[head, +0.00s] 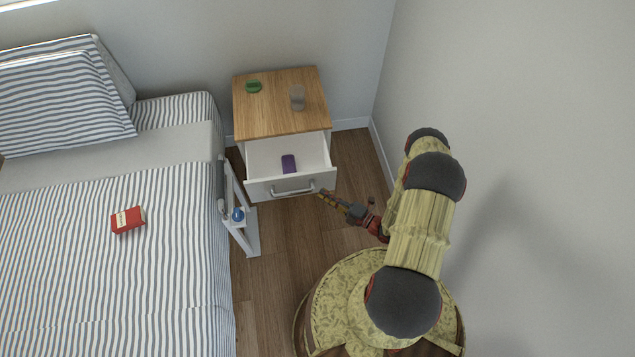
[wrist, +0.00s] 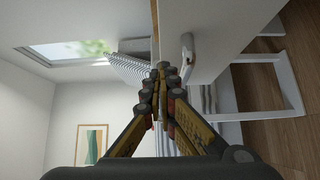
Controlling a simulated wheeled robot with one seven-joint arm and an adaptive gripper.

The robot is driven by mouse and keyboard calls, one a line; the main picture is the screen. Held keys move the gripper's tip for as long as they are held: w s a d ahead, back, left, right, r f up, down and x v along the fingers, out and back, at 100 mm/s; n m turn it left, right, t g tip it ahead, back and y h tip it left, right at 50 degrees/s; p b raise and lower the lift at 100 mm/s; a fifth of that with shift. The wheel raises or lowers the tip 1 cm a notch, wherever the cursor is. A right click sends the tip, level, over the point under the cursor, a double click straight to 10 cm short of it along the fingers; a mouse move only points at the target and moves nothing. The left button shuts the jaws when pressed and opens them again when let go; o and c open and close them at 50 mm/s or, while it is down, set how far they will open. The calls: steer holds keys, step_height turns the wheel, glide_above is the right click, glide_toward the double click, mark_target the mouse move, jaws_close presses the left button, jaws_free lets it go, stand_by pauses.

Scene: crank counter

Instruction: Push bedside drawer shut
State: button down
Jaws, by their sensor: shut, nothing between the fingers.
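The bedside drawer (head: 318,180) is white and stands open from a nightstand with a wooden top (head: 280,118). A purple item (head: 289,164) lies inside it. A grey bar handle (head: 293,187) is on its front. My gripper (head: 322,195) is shut and empty, with its tips at the right part of the drawer front, near the handle's right end. In the wrist view, my gripper (wrist: 163,72) points along the white drawer front (wrist: 225,30), with the handle (wrist: 187,55) just beside the tips. I cannot tell whether the tips touch the front.
A red book (head: 128,220) lies on the bed. A glass (head: 297,98) and a green item (head: 254,87) sit on the nightstand. A wall is at right.

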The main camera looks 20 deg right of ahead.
steer(key=w+b, duration=0.1)
steer(key=w, duration=0.5)
steer(key=shift+w+a+b, duration=0.25)
steer(key=shift+b, duration=0.05)
